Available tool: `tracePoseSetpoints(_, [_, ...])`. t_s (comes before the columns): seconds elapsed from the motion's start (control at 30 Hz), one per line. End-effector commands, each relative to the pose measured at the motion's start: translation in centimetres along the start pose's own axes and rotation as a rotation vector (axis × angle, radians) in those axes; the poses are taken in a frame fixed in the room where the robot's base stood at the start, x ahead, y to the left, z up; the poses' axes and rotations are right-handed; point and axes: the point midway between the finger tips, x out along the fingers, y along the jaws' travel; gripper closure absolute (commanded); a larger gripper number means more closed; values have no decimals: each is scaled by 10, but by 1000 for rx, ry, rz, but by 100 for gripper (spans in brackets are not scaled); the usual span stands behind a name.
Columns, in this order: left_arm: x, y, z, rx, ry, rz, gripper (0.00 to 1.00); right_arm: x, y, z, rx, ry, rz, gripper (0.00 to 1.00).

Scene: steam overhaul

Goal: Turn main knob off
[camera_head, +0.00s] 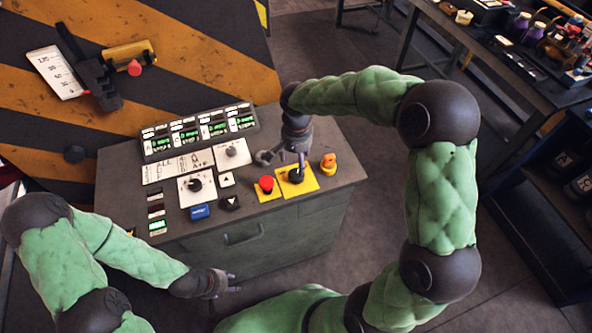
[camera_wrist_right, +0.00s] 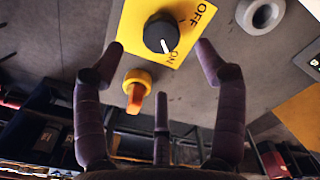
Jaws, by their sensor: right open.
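The main knob (camera_head: 296,175) is a round black knob on a yellow plate (camera_head: 309,185) on top of the grey control cabinet. In the right wrist view the knob (camera_wrist_right: 160,34) has a white pointer line directed toward the printed "ON"; "OFF" is printed further up the plate. My right gripper (camera_head: 283,160) is over the cabinet at the knob. In the right wrist view its spread fingers (camera_wrist_right: 160,62) are open and empty, with the knob ahead between the fingertips. My left gripper (camera_head: 228,283) is low in front of the cabinet, apart from it; its opening is unclear.
A red button (camera_head: 266,184) sits just left of the knob, and an orange-yellow switch (camera_head: 328,164) just right. A blue button (camera_head: 200,212), a black dial (camera_head: 195,185) and a lit display panel (camera_head: 200,131) are further left. A cluttered workbench (camera_head: 500,62) stands at right.

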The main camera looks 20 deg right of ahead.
Motion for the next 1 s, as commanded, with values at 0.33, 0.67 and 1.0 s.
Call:
tracePoseSetpoints(0.33, [11, -4, -1, 0, 1, 0, 60, 56, 0, 0, 0, -2, 0, 28])
tracePoseSetpoints(0.67, [13, -4, -1, 0, 1, 0, 60, 68, 0, 0, 0, 0, -1, 28])
tracePoseSetpoints(1.0, [12, -4, -1, 0, 2, 0, 60, 67, 0, 0, 0, 0, -1, 82])
